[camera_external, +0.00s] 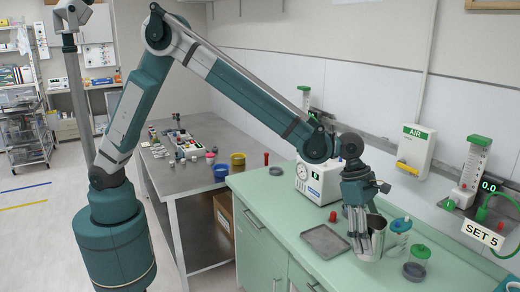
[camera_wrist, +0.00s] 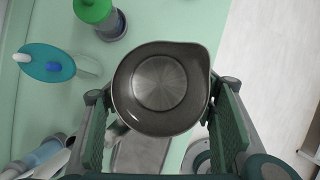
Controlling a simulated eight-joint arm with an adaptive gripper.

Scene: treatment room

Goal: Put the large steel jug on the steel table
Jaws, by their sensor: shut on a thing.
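The large steel jug (camera_external: 376,238) is upright between the fingers of my gripper (camera_external: 363,226), over the green counter at the right. In the wrist view I look down into the open, empty jug (camera_wrist: 161,84), with its spout at the upper right. The finger pads of my gripper (camera_wrist: 158,100) are shut on its two sides. I cannot tell whether its base touches the counter. The steel table (camera_external: 188,187) stands left of the counter, behind my arm, with a grey top and legs.
A flat grey tray (camera_external: 325,241) lies left of the jug. Blue-lidded (camera_external: 398,238) and green-lidded (camera_external: 418,259) jars stand close on its right. A white gauge box (camera_external: 317,180) stands behind. Blue (camera_external: 221,171) and yellow (camera_external: 238,161) pots sit on the steel table, whose near part is clear.

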